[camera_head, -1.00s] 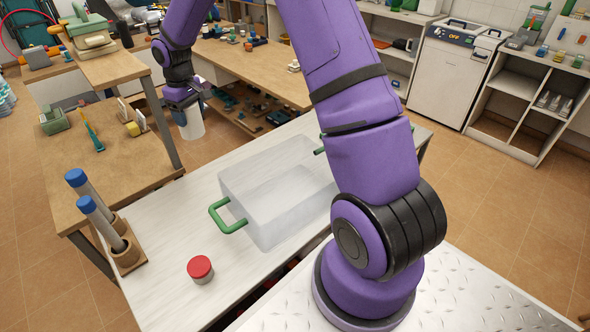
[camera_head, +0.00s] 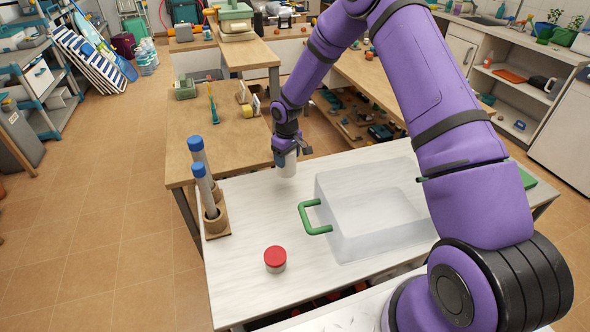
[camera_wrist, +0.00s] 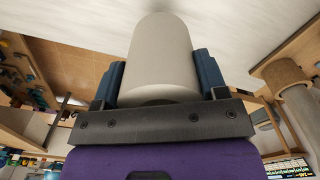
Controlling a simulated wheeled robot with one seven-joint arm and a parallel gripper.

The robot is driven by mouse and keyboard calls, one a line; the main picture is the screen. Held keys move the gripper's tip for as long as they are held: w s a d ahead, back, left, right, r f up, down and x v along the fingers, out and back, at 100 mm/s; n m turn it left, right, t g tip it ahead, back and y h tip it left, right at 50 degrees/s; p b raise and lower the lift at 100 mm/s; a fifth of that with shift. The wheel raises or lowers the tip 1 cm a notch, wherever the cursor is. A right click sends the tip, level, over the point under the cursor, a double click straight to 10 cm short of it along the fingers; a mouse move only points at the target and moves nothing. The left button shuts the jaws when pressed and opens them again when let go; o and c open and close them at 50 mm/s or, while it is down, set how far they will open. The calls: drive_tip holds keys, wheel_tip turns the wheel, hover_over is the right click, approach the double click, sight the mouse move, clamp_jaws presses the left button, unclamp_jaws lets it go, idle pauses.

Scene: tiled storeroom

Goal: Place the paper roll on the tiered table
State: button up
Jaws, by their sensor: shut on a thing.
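My gripper (camera_head: 286,150) is shut on the white paper roll (camera_head: 287,165). In the head view the roll hangs roughly upright below the gripper, over the far edge of the white table; its height above it is hard to tell. In the wrist view the roll (camera_wrist: 161,55) sits between both dark blue fingers (camera_wrist: 160,78). The wooden tiered table (camera_head: 221,155) is left of and behind the roll, with a raised upper shelf (camera_head: 252,54) at its back. The roll is apart from it.
On the white table (camera_head: 245,290) are a clear box (camera_head: 372,210) with green handles, a red-lidded jar (camera_head: 275,260) and blue-capped tubes (camera_head: 202,178) in a holder. The tiered table carries a green-handled tool (camera_head: 212,105), a green container (camera_head: 185,90) and a yellow roll (camera_head: 248,111). Its front part is clear.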

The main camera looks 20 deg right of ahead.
drive_tip(key=shift+f, duration=2.75)
drive_tip(key=shift+f, duration=0.2)
drive_tip(key=o, duration=1)
drive_tip(key=shift+c, duration=0.2)
drive_tip(key=shift+r, duration=0.15)
